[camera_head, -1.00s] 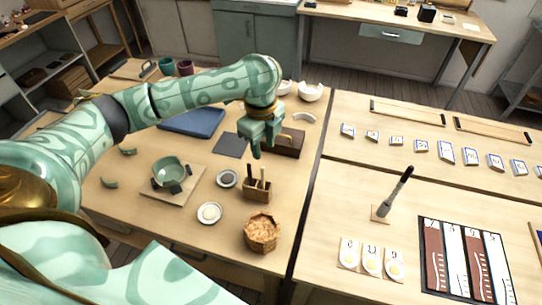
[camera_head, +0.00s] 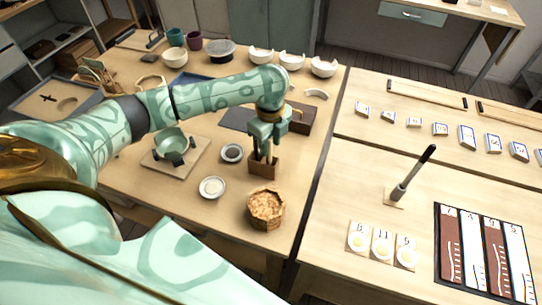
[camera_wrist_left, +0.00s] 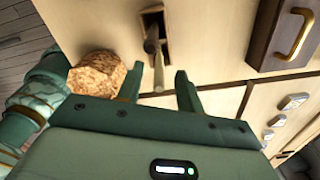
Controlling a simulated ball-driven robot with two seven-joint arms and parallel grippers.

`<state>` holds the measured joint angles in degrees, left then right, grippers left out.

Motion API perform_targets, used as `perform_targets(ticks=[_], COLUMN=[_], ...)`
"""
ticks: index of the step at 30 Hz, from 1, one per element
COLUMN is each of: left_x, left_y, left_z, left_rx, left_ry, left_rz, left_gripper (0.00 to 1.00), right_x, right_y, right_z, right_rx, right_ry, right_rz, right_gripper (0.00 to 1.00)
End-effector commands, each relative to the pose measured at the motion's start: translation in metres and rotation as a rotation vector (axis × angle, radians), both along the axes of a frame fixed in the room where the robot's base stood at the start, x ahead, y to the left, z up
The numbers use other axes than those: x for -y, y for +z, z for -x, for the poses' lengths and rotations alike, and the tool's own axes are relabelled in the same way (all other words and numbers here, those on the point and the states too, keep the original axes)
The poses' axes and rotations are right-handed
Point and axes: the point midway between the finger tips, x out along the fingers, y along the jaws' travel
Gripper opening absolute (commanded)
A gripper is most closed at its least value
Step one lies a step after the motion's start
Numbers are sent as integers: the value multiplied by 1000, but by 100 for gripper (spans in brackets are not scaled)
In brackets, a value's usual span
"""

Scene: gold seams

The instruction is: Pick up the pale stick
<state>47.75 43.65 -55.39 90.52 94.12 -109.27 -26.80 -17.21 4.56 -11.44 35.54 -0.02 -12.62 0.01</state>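The small wooden holder (camera_head: 262,171) stands on the left table with upright sticks in it. In the left wrist view the holder (camera_wrist_left: 143,24) has a darker stick (camera_wrist_left: 151,42) and a paler one, the pale stick (camera_wrist_left: 159,74), whose end points toward the gap between my fingers. My left gripper (camera_head: 264,153) is just above the holder, its fingers pointing down and partly hiding the sticks. In the wrist view the left gripper (camera_wrist_left: 159,84) is open, fingers apart, with nothing clamped. My right gripper is not in view.
A basket of shavings (camera_head: 266,209) stands in front of the holder. A brown box with a handle (camera_head: 301,118) is behind it. Small dishes (camera_head: 212,188) and a green bowl (camera_head: 171,142) on a board lie to the left. A seam separates the right table.

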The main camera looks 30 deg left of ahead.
Motion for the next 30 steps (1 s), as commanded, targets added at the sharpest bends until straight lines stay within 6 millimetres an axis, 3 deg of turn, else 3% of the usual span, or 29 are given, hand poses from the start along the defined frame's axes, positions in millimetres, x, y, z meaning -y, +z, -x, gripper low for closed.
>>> perform_targets(ticks=[1,3,9,13,14,23,26,30], left_x=[0,0,0,0,0,0,0,0], left_y=[-14,-20,-18,-18,-18,-17,-6,25], left_z=[1,1,1,1,1,1,0,0], left_rx=[-4,-2,1,1,1,2,4,7], left_ry=[-1,-2,-3,-3,-3,-3,-3,-3], left_rz=[-1,0,-2,-2,-2,-2,-1,-1], left_gripper=[36,36,36,3,0,0,0,0], right_x=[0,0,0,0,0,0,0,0], right_y=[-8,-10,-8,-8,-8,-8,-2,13], right_z=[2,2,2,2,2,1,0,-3], right_rx=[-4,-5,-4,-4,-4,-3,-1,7], right_ry=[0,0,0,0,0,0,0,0], right_rz=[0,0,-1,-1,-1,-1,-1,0], right_gripper=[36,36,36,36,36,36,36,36])
